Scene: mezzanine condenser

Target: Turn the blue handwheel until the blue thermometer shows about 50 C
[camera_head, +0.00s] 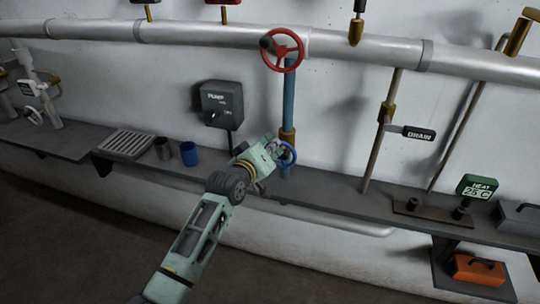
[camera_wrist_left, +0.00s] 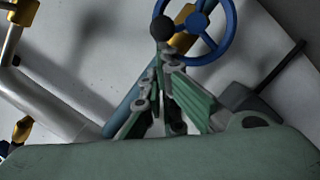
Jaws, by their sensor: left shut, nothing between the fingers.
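The blue handwheel (camera_head: 292,151) is low on the blue vertical pipe, above the shelf. It is large in the left wrist view (camera_wrist_left: 233,30), with a dark knob (camera_wrist_left: 163,28) on its rim at the left. My left gripper (camera_head: 277,147) is shut and empty, right by the wheel's left side. In the left wrist view its fingertips (camera_wrist_left: 167,53) point at the knob from just below; I cannot tell whether they touch it. No blue thermometer can be made out. A green display (camera_head: 477,187) at the right reads HEAT 25 C. My right gripper is not in view.
A red handwheel (camera_head: 283,50) is higher on the blue pipe (camera_head: 289,100). A grey pump box (camera_head: 222,104) is on the wall. A blue cup (camera_head: 189,154) and a dark cup (camera_head: 163,149) stand left of my gripper. A drain lever (camera_head: 418,133) and an orange box (camera_head: 478,269) are at the right.

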